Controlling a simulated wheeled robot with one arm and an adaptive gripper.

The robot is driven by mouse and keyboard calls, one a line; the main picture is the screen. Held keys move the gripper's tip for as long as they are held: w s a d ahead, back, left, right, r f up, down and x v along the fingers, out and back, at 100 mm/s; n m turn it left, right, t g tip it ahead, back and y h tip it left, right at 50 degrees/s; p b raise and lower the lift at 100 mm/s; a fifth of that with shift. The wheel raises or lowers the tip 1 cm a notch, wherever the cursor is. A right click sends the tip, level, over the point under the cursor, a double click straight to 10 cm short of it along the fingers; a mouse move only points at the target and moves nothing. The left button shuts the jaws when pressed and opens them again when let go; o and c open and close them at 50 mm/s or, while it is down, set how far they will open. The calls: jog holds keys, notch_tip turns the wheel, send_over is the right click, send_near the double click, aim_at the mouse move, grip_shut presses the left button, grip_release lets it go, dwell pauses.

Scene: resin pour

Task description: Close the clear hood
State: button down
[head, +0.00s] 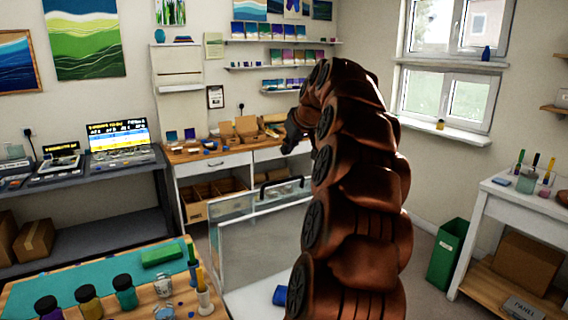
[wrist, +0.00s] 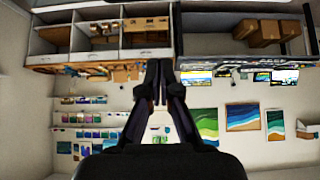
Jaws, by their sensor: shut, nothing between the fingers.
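The clear hood (head: 262,246) is a see-through box with pale edges in the lower middle of the head view. It stands up at the back of a white surface (head: 245,302). A black bar handle (head: 282,184) is at its top. My arm hides its right side. My gripper (head: 289,147) shows dark beyond and above the handle, apart from it in the picture. In the wrist view my gripper (wrist: 158,66) has its fingers together with nothing between them. The hood does not show in the wrist view.
A blue object (head: 280,295) lies on the white surface. A wooden table (head: 207,312) with jars and a teal mat is at lower left. A drawer counter (head: 216,166) stands behind the hood. A green bin (head: 447,252) and a white table (head: 520,204) are at right.

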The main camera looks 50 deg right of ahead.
jog(key=p, duration=0.3)
send_over(279, 189)
jog(key=w, duration=0.1)
jog(key=f, duration=0.6)
jog(key=shift+w+d+f, duration=0.1)
jog(key=shift+d+f, duration=0.1)
jog(key=shift+f, duration=0.15)
jog(key=shift+w+f+p, duration=0.1)
jog(key=shift+f+p, duration=0.2)
jog(key=shift+s+a+f+p, duration=0.1)
jog(key=shift+s+a+p, duration=0.1)
jog(key=shift+s, duration=0.2)
jog(key=shift+s+a+f+p, duration=0.1)
jog(key=shift+s+p, duration=0.05)
jog(key=shift+s, duration=0.25)
jog(key=shift+s+a+f+p, duration=0.2)
jog(key=shift+s+f+p, duration=0.25)
jog(key=shift+s, duration=0.45)
jog(key=shift+s+a+f+b, duration=0.1)
jog(key=shift+s+b, duration=0.05)
jog(key=shift+b, duration=0.15)
